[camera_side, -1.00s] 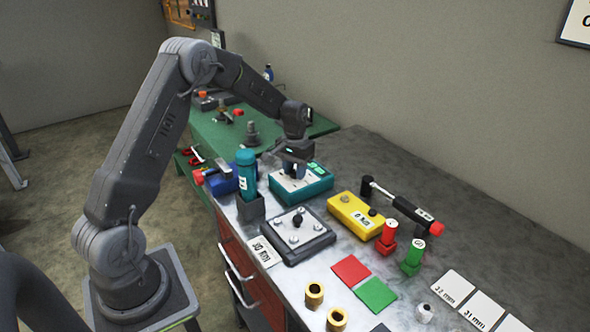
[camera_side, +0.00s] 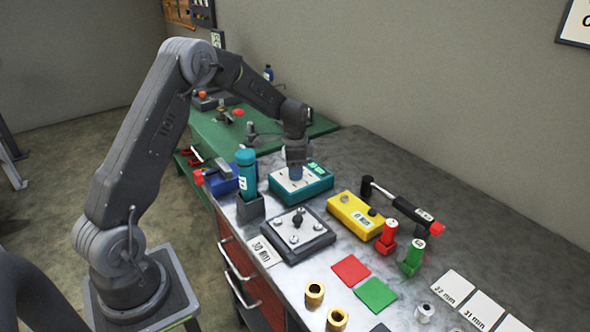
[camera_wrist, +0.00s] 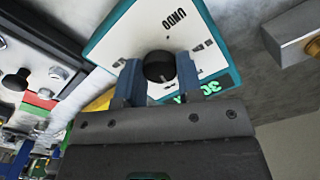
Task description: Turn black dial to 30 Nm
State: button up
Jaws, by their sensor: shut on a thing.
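The teal box (camera_side: 318,186) with a white top sits on the metal bench; it also shows in the wrist view (camera_wrist: 105,38). In the wrist view, the black dial (camera_wrist: 159,64) stands on its white face, among dark markings and the word "UNDO". My gripper (camera_side: 295,174) points down over the box, and its two blue fingers press the dial from both sides, shut on it. The dial is hidden by the gripper in the side view. A green lit display (camera_wrist: 203,88) shows digits that seem to start with 3, partly hidden by a finger. A "30 Nm" card (camera_side: 264,251) lies at the bench's front edge.
A teal bottle (camera_side: 246,174) stands in a dark holder close left of the box. A dark plate with bolts (camera_side: 297,235) lies in front, and a yellow box (camera_side: 354,214) stands to the right. A black-and-red tool (camera_side: 405,207) lies behind it.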

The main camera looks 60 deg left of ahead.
jog(key=shift+m, duration=0.8)
jog(key=o, duration=0.9)
notch_tip(320, 180, up, 14)
jog(key=shift+f, duration=0.1)
